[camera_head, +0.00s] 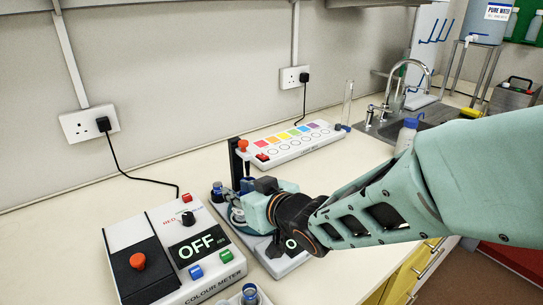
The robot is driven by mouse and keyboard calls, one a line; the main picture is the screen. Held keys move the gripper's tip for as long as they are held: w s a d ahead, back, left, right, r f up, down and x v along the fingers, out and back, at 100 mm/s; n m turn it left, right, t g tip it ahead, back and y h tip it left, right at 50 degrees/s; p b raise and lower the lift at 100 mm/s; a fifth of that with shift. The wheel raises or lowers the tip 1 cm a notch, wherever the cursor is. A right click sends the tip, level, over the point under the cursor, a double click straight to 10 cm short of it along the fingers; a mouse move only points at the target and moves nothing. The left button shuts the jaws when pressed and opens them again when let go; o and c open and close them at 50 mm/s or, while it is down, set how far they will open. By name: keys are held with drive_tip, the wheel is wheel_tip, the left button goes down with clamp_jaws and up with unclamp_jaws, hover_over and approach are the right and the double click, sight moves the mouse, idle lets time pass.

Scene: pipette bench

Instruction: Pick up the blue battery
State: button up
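My arm reaches in from the right, and my gripper (245,207) is low over a grey device (286,263) with a dark upright post at its back. The gripper body hides most of this device, and I cannot see clearly whether its fingers are apart or closed. A small dark blue cylinder (217,188) stands just left of the gripper. Another small cylinder with a blue rim (250,294) sits at the bottom edge in a white holder, partly cut off. I cannot tell which of these, if either, is the blue battery.
The colour meter (226,262), reading OFF, stands at the front left with knobs and buttons. A white panel with coloured squares (291,143) lies behind the gripper. A sink tap (408,70) and a blue-capped bottle (407,134) are at the right.

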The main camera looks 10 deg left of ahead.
sight(219, 186)
drive_tip(key=shift+s+a+f, duration=0.15)
drive_tip(key=shift+a+f, duration=0.15)
drive_tip(key=shift+f, duration=0.05)
drive_tip(key=b+x, duration=0.2)
drive_tip(key=x, duration=0.3)
drive_tip(key=shift+a, duration=0.15)
drive_tip(key=shift+b+x, duration=0.55)
drive_tip(key=shift+x, duration=2.05)
drive_tip(key=shift+f, duration=0.15)
drive_tip(key=shift+c, duration=0.4)
clamp_jaws()
